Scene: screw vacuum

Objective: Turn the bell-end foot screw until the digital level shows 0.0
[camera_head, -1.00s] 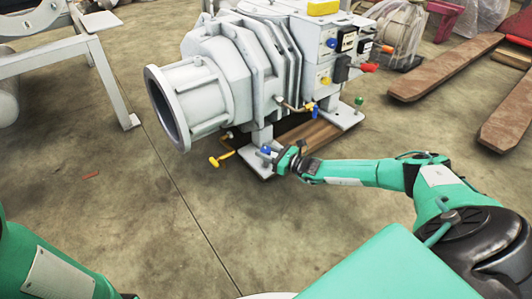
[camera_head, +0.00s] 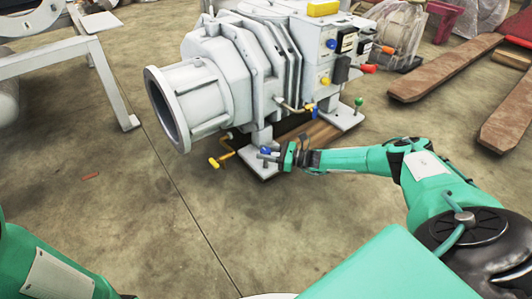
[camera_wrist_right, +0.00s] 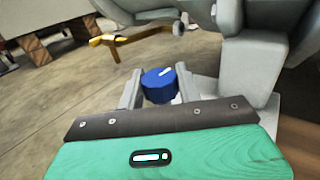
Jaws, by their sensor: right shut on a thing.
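The blue foot screw knob (camera_wrist_right: 160,86) at the bell end sits between the two fingers of my right gripper (camera_wrist_right: 159,92) in the right wrist view. A white line marks its top. In the head view my right gripper (camera_head: 276,155) is shut on this knob at the foot plate (camera_head: 262,172). The grey vacuum pump (camera_head: 235,70) stands above, its round bell end (camera_head: 168,108) facing left. A yellow box (camera_head: 323,8), possibly the digital level, sits on top of the pump; no reading is legible. Of my left arm only a green link shows; its gripper is out of view.
A yellow-handled valve (camera_head: 221,160) sticks out left of the foot; it also shows in the right wrist view (camera_wrist_right: 125,38). A green knob (camera_head: 358,102) is on the other foot. A white metal frame (camera_head: 110,75) stands at left. The floor in front is clear.

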